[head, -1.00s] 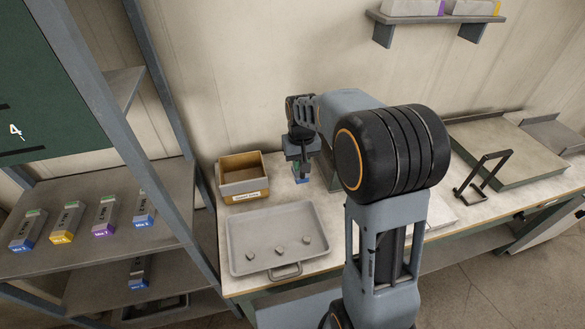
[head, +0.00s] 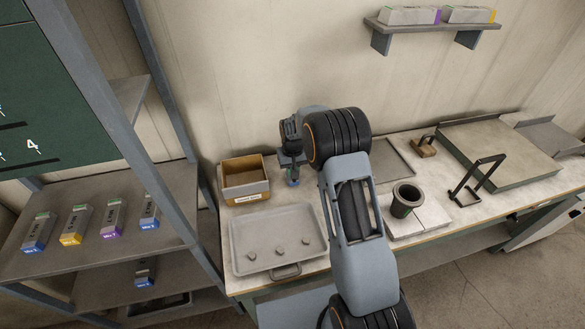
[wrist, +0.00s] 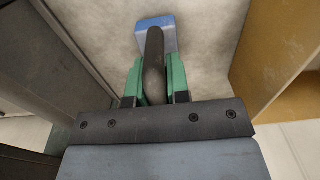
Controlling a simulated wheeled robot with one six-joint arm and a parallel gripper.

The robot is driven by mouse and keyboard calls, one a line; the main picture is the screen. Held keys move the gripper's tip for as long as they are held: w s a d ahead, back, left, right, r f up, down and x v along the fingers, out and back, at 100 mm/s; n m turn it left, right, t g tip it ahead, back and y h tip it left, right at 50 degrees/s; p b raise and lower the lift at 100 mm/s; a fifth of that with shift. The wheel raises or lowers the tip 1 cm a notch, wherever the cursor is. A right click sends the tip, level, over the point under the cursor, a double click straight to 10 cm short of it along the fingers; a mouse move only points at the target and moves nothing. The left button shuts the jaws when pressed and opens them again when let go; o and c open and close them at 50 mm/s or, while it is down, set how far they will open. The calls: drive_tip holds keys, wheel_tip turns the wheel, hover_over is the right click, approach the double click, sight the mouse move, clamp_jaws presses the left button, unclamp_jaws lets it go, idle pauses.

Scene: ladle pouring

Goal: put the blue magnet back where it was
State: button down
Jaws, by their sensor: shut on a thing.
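The blue magnet (wrist: 155,24) is a blue block with a dark grey rounded handle. In the wrist view my gripper (wrist: 154,92) is shut on that handle between its green fingertips, with the blue end pointing away from me. In the head view the blue end (head: 294,183) shows just under my gripper (head: 292,176), right of the cardboard box. It is low by the worktop; I cannot tell whether it touches it.
The cardboard box (head: 266,196) stands close left of my gripper. A dark cup (head: 407,197), a black stand (head: 478,180) and a flat plate (head: 400,158) are to the right. A shelf (head: 60,262) with labelled packets stands left.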

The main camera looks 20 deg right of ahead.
drive_tip(key=shift+f, duration=0.15)
drive_tip(key=shift+f, duration=0.15)
drive_tip(key=c, duration=1.1)
unclamp_jaws()
